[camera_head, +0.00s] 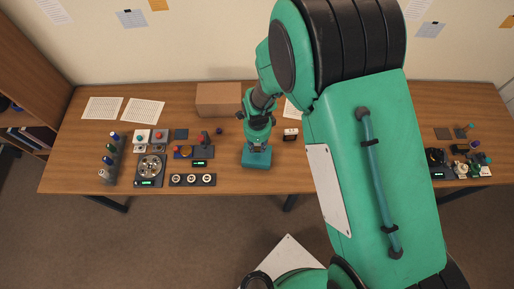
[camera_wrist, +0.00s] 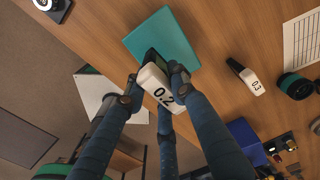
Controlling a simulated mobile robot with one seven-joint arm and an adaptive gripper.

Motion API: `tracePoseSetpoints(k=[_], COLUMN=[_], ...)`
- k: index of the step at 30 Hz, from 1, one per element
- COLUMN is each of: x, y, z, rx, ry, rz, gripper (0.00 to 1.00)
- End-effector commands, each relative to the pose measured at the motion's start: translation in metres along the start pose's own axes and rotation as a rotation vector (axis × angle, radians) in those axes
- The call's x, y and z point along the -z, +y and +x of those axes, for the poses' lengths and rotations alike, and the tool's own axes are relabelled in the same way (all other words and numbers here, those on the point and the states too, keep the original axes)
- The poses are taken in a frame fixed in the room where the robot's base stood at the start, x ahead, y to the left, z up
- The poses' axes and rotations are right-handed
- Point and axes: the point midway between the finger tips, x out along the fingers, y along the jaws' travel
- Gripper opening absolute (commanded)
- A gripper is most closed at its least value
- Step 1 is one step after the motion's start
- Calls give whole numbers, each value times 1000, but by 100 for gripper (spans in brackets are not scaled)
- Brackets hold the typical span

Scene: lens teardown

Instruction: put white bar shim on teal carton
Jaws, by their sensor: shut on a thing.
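The teal carton (camera_wrist: 165,38) lies on the wooden table; in the head view the carton (camera_head: 256,160) is at the table's front middle, under my gripper (camera_head: 257,143). In the wrist view my gripper (camera_wrist: 157,84) is shut on a white bar shim (camera_wrist: 160,92) with a black end, marked "0.2". The shim overlaps the carton's near edge in that view; I cannot tell whether it touches the carton. A second white bar (camera_wrist: 252,82), marked "0.3", lies on the table to the right; it also shows in the head view (camera_head: 290,134).
A brown cardboard box (camera_head: 218,97) stands behind and left of the carton. A dark tray with three round parts (camera_head: 193,180) lies to its left, among several small devices.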

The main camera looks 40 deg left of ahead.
Motion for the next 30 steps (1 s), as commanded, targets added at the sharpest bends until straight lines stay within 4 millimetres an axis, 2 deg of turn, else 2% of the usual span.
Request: tracePoseSetpoints(k=[14, 24, 30], x=[-1, -1, -1], y=[-5, -4, -5], z=[1, 26, 35], rx=[0, -1, 1], ry=[0, 0, 0], rz=[0, 0, 0], gripper=[0, 0, 0])
